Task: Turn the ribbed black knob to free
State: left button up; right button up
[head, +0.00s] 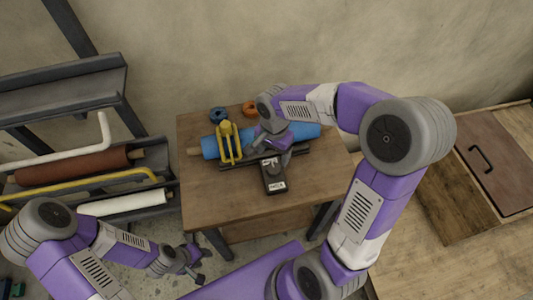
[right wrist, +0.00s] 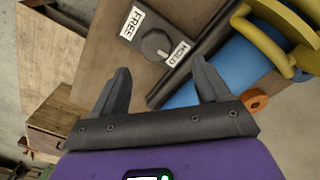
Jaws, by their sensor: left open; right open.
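The ribbed black knob (right wrist: 155,44) sits on a dark plate between a FREE label (right wrist: 133,22) and a HOLD label (right wrist: 180,52) in the right wrist view. A small pale mark on its edge seems to face the HOLD side. In the head view the plate (head: 275,180) lies at the table's front middle. My right gripper (right wrist: 163,78) is open and empty, its fingers apart and short of the knob; it also shows in the head view (head: 272,145), above and behind the plate. My left gripper (head: 192,264) is open and empty, low, left of the table.
A blue roll (head: 209,148) lies across the wooden table (head: 215,205) behind a dark bar, with a yellow bracket (head: 229,143) over it. Blue and orange rings (head: 249,108) stand behind. A rack with rolls (head: 75,168) is at left, a wooden cabinet (head: 480,165) at right.

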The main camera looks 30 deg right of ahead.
aim_at(274, 168)
jog(key=f, duration=0.2)
jog(key=f+b, duration=0.1)
jog(key=f, duration=0.1)
jog(key=f+b, duration=0.1)
jog(key=f, duration=0.2)
jog(key=shift+s, duration=0.4)
jog(key=c, duration=1)
